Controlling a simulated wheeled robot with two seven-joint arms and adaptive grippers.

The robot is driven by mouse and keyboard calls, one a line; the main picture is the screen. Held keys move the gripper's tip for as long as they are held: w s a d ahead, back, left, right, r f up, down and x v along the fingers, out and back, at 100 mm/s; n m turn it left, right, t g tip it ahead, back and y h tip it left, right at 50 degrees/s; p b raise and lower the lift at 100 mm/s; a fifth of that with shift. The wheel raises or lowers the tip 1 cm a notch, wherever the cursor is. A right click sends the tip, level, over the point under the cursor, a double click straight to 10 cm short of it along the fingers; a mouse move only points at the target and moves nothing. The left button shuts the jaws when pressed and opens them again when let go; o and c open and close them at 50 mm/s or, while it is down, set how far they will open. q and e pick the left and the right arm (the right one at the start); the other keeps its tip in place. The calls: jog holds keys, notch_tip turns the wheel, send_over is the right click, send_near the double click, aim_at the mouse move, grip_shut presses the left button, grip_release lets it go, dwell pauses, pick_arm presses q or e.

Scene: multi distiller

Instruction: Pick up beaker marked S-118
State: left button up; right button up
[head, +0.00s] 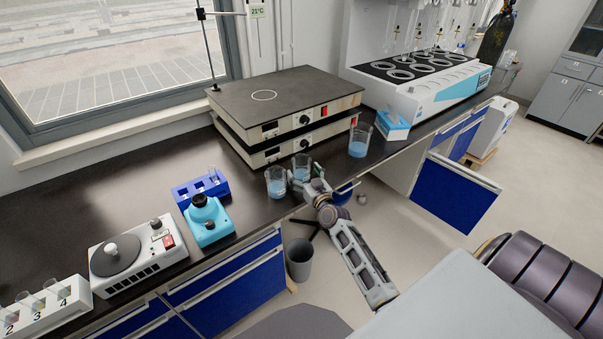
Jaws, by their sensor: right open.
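Three clear beakers with blue liquid stand on the dark bench. One beaker (276,183) is at the front edge. A second beaker (301,166) stands just right of and behind it. A third beaker (359,141) stands farther right, near the multi-place distiller. I cannot read any marking, so I cannot tell which is S-118. My right gripper (309,184) is open at the bench's front edge, close in front of the second beaker and right of the first. I cannot tell whether its fingers touch or surround a beaker. My left gripper is not in view.
Stacked hot plates (285,100) stand behind the beakers. A blue-and-white box (392,127) is beside the third beaker. A blue tube rack (201,187) and a teal device (207,221) stand left. A blue drawer (454,190) juts out right. A bin (299,261) stands below.

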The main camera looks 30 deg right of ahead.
jog(key=shift+w+d, duration=0.1)
jog(key=shift+w, duration=0.45)
jog(key=shift+c, duration=0.3)
jog(key=c, duration=1.1)
jog(key=shift+r, duration=0.35)
jog(key=shift+c, duration=0.2)
